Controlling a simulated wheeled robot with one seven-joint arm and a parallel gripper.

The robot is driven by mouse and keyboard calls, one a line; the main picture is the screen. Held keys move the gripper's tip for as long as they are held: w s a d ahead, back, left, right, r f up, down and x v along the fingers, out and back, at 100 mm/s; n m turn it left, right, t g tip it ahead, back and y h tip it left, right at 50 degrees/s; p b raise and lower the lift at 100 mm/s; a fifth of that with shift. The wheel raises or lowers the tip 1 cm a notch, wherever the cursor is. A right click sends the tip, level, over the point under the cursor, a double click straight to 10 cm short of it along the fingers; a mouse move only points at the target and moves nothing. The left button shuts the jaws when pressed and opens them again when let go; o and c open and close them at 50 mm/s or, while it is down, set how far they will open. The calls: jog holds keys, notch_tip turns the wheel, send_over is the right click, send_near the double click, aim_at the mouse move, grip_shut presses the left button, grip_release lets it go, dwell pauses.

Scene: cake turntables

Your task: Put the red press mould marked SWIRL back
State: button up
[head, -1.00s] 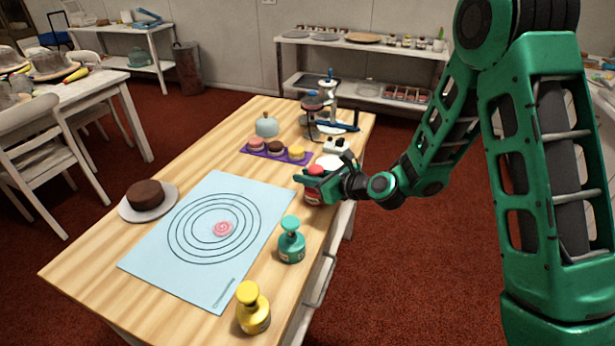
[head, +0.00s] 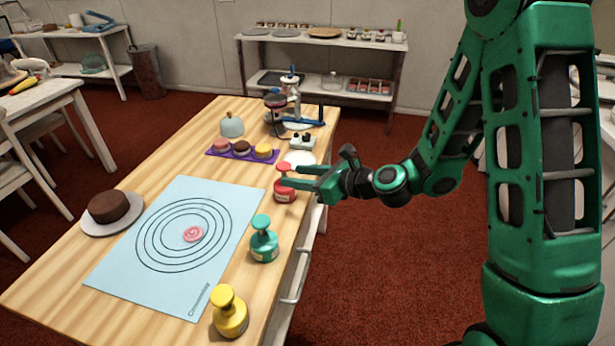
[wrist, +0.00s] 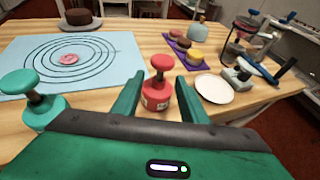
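The red press mould (head: 284,184) stands upright on the table near its right edge, beyond the teal press mould (head: 264,240). It also shows in the wrist view (wrist: 157,88), with a pale label too small to read. My gripper (head: 298,178) is open. In the wrist view its two green fingers (wrist: 160,100) are apart, with the red mould between or just beyond their tips; I cannot tell which. A yellow press mould (head: 229,313) stands at the near end. A pink swirl-patterned disc (head: 193,233) lies inside the rings on the light blue mat (head: 225,200).
A chocolate cake on a plate (head: 90,226) stands left of the mat. A purple tray (head: 215,152) with small cakes, a white plate (head: 300,158), a small white block with dark knobs (head: 303,141) and a blue-handled stand (head: 310,122) are farther back.

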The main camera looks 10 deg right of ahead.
jog(key=shift+v, duration=0.85)
jog(key=shift+s+d, duration=0.15)
jog(key=shift+d, duration=0.15)
jog(key=shift+s+d+r, duration=0.15)
jog(key=shift+s+r, duration=0.05)
